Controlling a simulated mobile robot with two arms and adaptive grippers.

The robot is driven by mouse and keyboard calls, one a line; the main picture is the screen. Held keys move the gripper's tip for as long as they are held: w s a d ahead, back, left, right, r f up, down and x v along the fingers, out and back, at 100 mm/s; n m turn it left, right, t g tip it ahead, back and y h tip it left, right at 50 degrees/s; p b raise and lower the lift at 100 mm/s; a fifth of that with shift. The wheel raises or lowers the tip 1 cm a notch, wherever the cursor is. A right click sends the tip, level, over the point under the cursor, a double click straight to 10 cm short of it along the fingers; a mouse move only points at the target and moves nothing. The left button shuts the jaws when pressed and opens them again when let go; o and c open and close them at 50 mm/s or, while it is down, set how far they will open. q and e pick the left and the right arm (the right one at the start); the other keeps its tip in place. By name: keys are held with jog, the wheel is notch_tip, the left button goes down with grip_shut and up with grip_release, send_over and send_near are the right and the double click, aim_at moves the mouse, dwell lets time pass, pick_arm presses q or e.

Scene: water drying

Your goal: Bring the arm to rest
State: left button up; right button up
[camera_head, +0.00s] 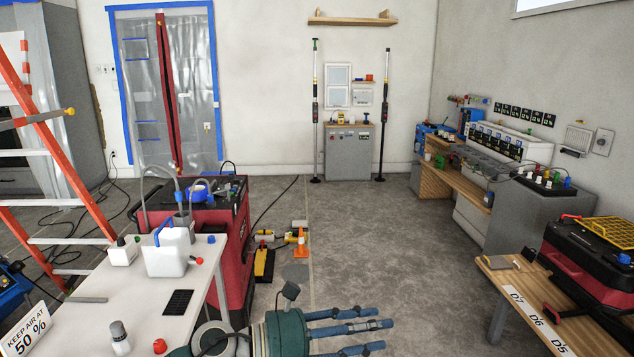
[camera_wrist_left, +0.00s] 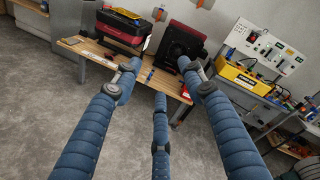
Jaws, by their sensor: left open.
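My left gripper (camera_head: 374,329) shows at the bottom middle of the head view, with its blue fingers pointing right. It is open and nothing is between its fingers. It is to the right of the white table's front part and appears over the grey floor. In the left wrist view, my left gripper's three blue fingers (camera_wrist_left: 160,76) are spread apart, with empty space between them. A wooden bench (camera_wrist_left: 108,61) shows beyond the fingertips there. My right gripper is in neither view.
The white table (camera_head: 205,277) at left bears a white jug (camera_head: 167,257) and small bottles. A wooden bench with a red-black case (camera_head: 590,262) stands at right. An orange ladder (camera_head: 52,150) is at far left. An orange cone (camera_head: 301,246) stands on the floor. The middle floor is clear.

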pick_arm(q)
jog(key=w+a+r+n+t+y, duration=0.35)
jog(key=a+r+n+t, duration=0.35)
jog(key=n+t, duration=0.8)
jog(key=s+a+f+n+g+y, duration=0.2)
jog(key=a+f+n+y, duration=0.4)
jog(key=a+f+n, duration=0.3)
jog(key=s+a+f+n+g+y, duration=0.2)
jog(key=a+f+n+y, duration=0.5)
jog(key=a+f+n, duration=0.2)
jog(key=s+a+f+n+g, duration=0.25)
jog(key=s+f+g, duration=0.5)
jog(key=s, duration=0.65)
jog(key=s+a+f+n+g, duration=0.2)
jog(key=s+f+n+g, duration=0.15)
jog(key=s+f, duration=0.85)
jog(key=s+f+g, duration=0.2)
jog(key=s+f, duration=0.1)
jog(key=f, duration=2)
jog(key=s+a+f+g, duration=0.1)
jog(key=s+a+f, duration=0.2)
jog(key=s+f, duration=1.3)
jog(key=shift+s+a+f+m, duration=0.2)
jog(key=shift+s+m, duration=0.2)
jog(key=shift+s, duration=0.45)
